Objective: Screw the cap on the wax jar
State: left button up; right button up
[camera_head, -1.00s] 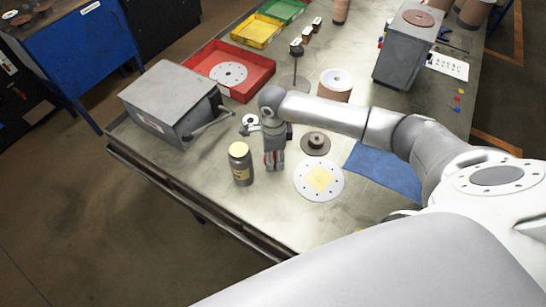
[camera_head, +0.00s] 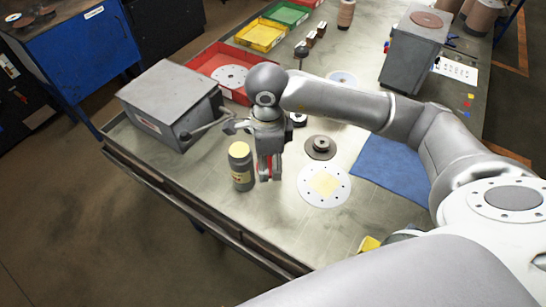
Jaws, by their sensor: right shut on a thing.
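The wax jar (camera_head: 242,174) stands upright on the workbench, dark-sided with a label and a pale yellow top (camera_head: 239,149). I cannot tell whether that yellow is a lid or the wax. My right gripper (camera_head: 269,178) points down just right of the jar in the picture, its fingers close together. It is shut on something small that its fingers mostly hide. Some red shows between the fingers, and I cannot tell whether it is the held thing or part of the gripper. No separate cap can be made out. My left gripper is not in view.
A grey box with a crank (camera_head: 170,103) stands left of the jar. A perforated disc (camera_head: 340,190), a dark round piece (camera_head: 320,147) and a blue cloth (camera_head: 388,167) lie to the right. Red (camera_head: 238,92) and yellow (camera_head: 261,35) trays are behind. Bare bench lies in front.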

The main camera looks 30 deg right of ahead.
jog(key=s+a+r+b, duration=0.1)
jog(key=s+a+r, duration=0.1)
jog(key=s+a, duration=0.1)
jog(key=shift+s+a+r, duration=0.25)
jog(key=shift+s+a, duration=0.05)
jog(key=shift+s, duration=0.3)
